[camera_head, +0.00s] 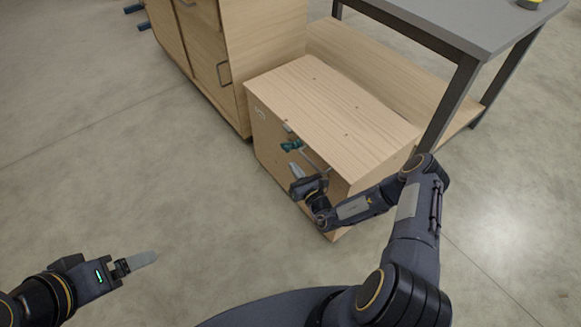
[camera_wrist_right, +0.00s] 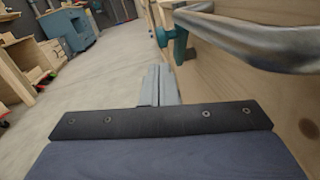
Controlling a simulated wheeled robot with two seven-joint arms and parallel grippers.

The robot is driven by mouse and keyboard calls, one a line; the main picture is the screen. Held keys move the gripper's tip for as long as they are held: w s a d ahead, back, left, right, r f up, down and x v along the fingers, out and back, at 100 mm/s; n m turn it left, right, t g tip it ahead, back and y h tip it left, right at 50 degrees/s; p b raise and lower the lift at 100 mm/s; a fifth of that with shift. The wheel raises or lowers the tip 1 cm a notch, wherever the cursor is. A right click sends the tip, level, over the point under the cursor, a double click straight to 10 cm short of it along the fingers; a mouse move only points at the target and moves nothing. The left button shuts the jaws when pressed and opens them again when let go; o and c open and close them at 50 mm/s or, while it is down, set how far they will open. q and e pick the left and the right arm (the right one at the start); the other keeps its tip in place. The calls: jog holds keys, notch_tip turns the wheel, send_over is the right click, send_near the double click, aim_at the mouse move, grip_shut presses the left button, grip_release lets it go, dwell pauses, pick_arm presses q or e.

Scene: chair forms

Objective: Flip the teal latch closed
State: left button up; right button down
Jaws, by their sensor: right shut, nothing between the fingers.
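The teal latch (camera_head: 291,146) is on the front face of a low wooden cabinet (camera_head: 335,95), near its upper edge. In the right wrist view the latch (camera_wrist_right: 179,45) shows just beyond my fingertips, close to a metal bar handle (camera_wrist_right: 250,30). My right gripper (camera_head: 297,171) is shut and empty, just below the latch in front of the cabinet face. In the right wrist view its fingers (camera_wrist_right: 160,84) are together; I cannot tell whether they touch the latch. My left gripper (camera_head: 142,261) is over bare floor at lower left, far from the cabinet; its fingers look together.
A taller wooden cabinet (camera_head: 265,45) with a handle stands behind and left of the low one. A grey table (camera_head: 470,25) with dark legs stands at the upper right. The concrete floor (camera_head: 120,170) at left is clear.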

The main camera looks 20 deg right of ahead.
jog(key=r+p+v, duration=0.1)
jog(key=p+v, duration=0.1)
jog(key=v, duration=0.8)
jog(key=shift+s+r, duration=0.15)
jog(key=shift+r, duration=0.2)
